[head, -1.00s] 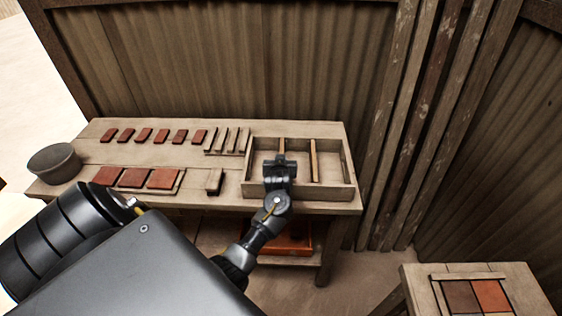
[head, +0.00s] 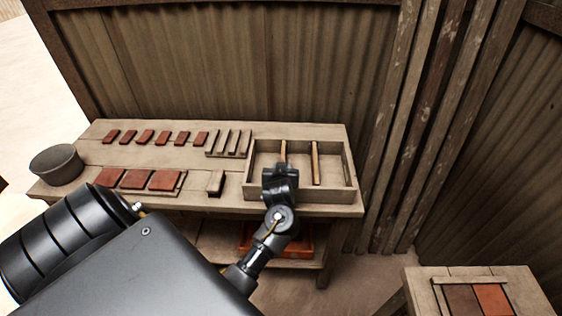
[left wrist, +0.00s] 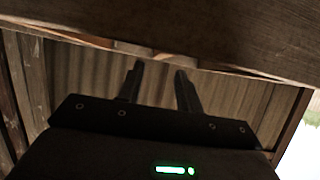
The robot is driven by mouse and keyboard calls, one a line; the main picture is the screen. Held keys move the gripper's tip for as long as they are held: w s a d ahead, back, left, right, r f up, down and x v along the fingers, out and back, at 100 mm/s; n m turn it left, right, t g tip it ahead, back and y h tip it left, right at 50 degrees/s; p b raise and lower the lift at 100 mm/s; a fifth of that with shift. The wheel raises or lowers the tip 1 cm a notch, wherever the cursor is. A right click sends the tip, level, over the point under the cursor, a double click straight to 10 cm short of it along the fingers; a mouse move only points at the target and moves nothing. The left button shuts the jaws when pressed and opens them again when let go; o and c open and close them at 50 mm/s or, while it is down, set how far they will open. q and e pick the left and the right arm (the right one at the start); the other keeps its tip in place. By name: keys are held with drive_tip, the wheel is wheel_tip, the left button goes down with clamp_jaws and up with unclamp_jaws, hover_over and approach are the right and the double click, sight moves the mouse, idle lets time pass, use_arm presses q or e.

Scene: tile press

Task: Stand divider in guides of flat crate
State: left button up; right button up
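The flat crate (head: 337,193) is an open wooden tray at the right end of the workbench. Inside it, a thin light-brown divider (head: 315,163) runs front to back right of the middle. Another divider (head: 283,151) is left of it, its near part hidden by my left gripper. I cannot tell how well either is seated in guides. My left gripper (head: 280,172) is over the crate's near side. In the left wrist view, the fingers of my left gripper (left wrist: 160,72) are apart with nothing visible between them. My right gripper is not in view.
Several thin slats (head: 233,144) lie left of the crate. Several small red tiles (head: 158,138) and larger ones (head: 135,179) lie further left. A small block (head: 215,182) and a grey bucket (head: 57,165) are also on the bench (head: 120,157). A second table stands at lower right.

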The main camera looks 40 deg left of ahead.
use_arm(q)
drive_tip(key=v, duration=0.6)
idle(0.4)
